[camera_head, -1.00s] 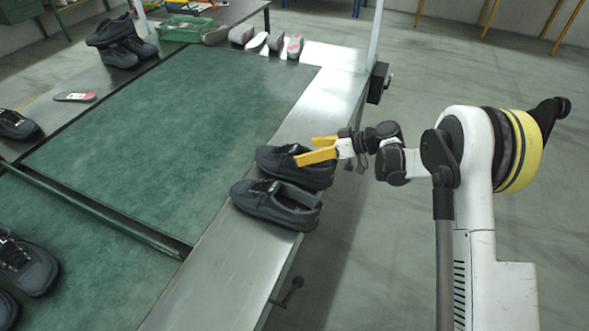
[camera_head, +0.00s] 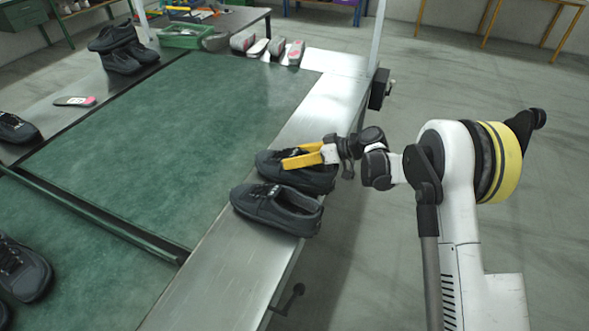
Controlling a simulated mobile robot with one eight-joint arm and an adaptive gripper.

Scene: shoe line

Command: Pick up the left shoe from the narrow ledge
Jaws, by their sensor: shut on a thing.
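Two dark grey shoes lie side by side on the narrow metal ledge (camera_head: 228,262), toes to the left: a near shoe (camera_head: 270,208) and a far shoe (camera_head: 322,182). I cannot tell which is the left one by shape. My gripper (camera_head: 283,158), with yellow fingers, reaches in from the right and is shut on the far shoe at its upper. The fingers partly cover its top. The far shoe still appears to rest on the ledge. The near shoe is free of the gripper and stands close in front of the far one.
A green belt (camera_head: 170,140) runs left of the ledge. More dark shoes stand at the left (camera_head: 20,270) and far left (camera_head: 122,58). A green crate (camera_head: 185,38) and several pale shoe parts (camera_head: 258,47) lie at the back. A thin post (camera_head: 378,35) rises beyond the ledge; open floor lies right.

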